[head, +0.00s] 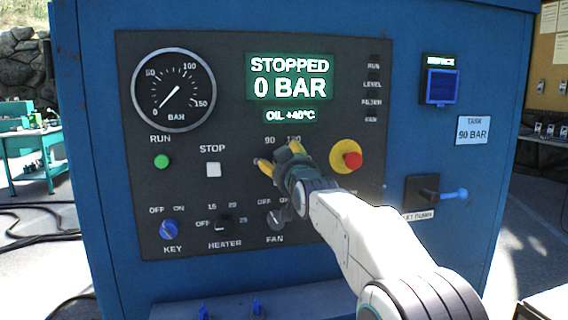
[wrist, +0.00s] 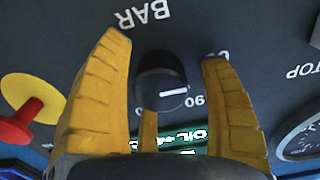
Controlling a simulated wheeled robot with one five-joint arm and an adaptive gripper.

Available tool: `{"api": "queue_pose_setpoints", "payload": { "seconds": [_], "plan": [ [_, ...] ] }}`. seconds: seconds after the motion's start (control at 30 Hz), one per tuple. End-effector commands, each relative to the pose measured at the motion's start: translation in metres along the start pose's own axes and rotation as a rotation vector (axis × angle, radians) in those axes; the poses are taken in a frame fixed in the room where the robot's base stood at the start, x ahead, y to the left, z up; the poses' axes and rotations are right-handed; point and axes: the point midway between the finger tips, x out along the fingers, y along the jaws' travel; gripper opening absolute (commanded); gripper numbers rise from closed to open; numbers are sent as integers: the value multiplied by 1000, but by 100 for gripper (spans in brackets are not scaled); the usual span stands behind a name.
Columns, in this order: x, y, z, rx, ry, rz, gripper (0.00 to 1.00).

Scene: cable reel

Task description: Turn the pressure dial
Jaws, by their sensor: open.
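The pressure dial (wrist: 160,82) is a round black knob with a white pointer line, seen in the wrist view under the upside-down word BAR. Its pointer lies close to the printed 90. My gripper (head: 279,158) is open in front of the panel. In the wrist view its yellow fingers stand to the left and right of the dial, with gaps showing between them and the knob. I cannot tell how far the fingertips are from the panel. In the head view my gripper hides the dial. The screen (head: 290,77) reads STOPPED and 0 BAR.
The red stop button (head: 352,160) on its yellow disc is close to the right of my gripper. The fan knob (head: 277,219) is just below. A gauge (head: 174,90), green button (head: 162,161), white button (head: 213,169) and a sign (head: 472,131) reading 90 BAR also show.

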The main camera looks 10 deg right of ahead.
Motion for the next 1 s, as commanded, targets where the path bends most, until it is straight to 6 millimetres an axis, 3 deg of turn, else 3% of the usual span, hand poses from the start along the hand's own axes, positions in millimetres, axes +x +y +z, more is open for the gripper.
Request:
{"api": "queue_pose_setpoints", "payload": {
  "seconds": [0.1,0.77,1.0],
  "plan": [
    [0,0,0,0,0,0,72],
    [0,0,0,0,0,0,13],
    [0,0,1,20,-1,0,11]
  ]
}}
